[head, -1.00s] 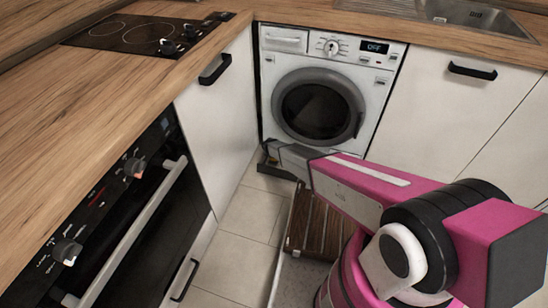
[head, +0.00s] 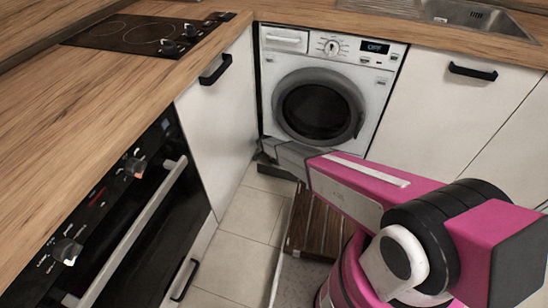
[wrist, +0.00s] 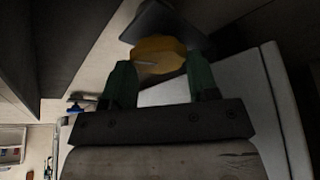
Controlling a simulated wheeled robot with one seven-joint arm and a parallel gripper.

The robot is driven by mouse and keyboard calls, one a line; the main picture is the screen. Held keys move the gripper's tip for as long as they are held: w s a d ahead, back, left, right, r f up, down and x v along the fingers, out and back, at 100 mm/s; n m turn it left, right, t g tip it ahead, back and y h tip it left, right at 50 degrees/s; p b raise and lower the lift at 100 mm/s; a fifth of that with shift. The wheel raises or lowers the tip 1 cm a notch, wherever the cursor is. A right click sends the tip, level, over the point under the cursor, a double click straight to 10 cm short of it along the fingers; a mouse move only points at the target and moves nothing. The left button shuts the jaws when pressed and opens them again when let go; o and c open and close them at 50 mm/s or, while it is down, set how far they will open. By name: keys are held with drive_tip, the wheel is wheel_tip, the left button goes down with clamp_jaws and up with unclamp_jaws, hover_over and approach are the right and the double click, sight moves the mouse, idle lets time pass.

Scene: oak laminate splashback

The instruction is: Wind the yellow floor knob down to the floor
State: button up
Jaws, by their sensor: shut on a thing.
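The yellow floor knob (wrist: 160,56) shows in the wrist view, low under a dark plate or foot. My gripper (wrist: 160,82) has its two green fingers on either side of the knob and is shut on it. In the head view my pink arm reaches down to the left of the washing machine's lower front (head: 318,108). The knob is hidden in the head view, and its gap to the floor cannot be told.
A white cabinet panel (head: 220,120) stands left of the washer, and the oven (head: 120,220) is nearer. A brown slatted mat (head: 318,228) lies under my arm. Pale floor tiles (head: 245,225) are free. A small blue item (wrist: 76,108) shows in the wrist view.

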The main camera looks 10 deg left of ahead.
drive_tip(key=shift+r, duration=0.15)
drive_tip(key=o, duration=0.7)
drive_tip(key=shift+c, duration=0.2)
